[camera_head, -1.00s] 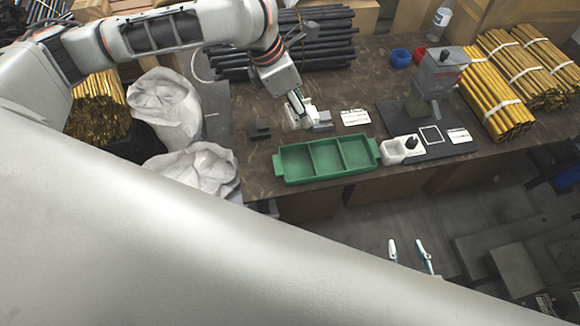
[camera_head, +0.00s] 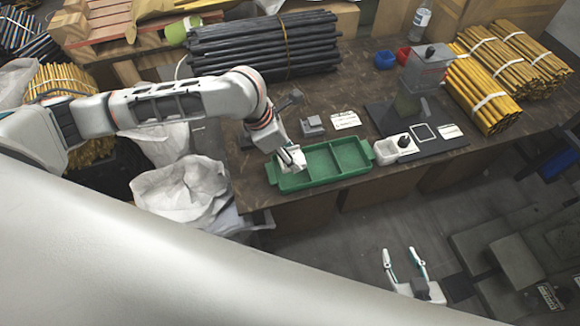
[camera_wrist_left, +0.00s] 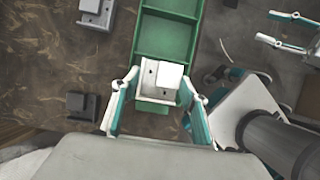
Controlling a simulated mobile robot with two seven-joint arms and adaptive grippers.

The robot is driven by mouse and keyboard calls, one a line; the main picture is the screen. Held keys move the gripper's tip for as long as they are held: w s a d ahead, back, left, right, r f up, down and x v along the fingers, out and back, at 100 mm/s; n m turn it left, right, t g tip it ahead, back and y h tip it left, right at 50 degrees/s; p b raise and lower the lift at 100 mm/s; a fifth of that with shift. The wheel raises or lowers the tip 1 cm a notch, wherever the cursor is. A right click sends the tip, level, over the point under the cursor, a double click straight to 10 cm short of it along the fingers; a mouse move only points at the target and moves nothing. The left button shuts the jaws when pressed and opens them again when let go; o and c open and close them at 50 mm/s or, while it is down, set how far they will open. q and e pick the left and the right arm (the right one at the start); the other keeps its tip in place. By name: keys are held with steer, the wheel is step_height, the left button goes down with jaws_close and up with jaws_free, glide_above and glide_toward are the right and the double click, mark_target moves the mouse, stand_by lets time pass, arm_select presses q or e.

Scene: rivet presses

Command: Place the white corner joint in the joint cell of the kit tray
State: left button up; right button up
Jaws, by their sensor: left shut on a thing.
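The green kit tray (camera_head: 325,180) lies along the table's front edge, with compartments in a row; it also shows in the left wrist view (camera_wrist_left: 166,45). My left gripper (camera_head: 293,160) is over the tray's left-end compartment. In the left wrist view, its two fingers (camera_wrist_left: 158,82) are closed on the sides of the white corner joint (camera_wrist_left: 147,77). The joint covers most of that end compartment, and I cannot tell whether it touches the tray floor. My right gripper (camera_head: 405,266) is open and empty, in front of the table; it also shows in the left wrist view (camera_wrist_left: 287,29).
Dark rods (camera_head: 262,48) lie at the back.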

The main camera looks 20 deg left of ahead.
mark_target(290, 174)
arm_select(q)
step_height(290, 174, down, 6)
steer(key=shift+r+b, duration=0.25)
steer(key=shift+b, duration=0.15)
steer(key=shift+f, duration=0.3)
steer(key=shift+f, duration=0.1)
steer(key=o, duration=0.8)
steer(key=shift+c, duration=0.2)
steer(key=shift+r, duration=0.25)
steer(key=p+v, duration=0.1)
steer(key=v, duration=1)
steer(key=shift+s+a+r+p, duration=0.2)
steer(key=shift+r+p, duration=0.15)
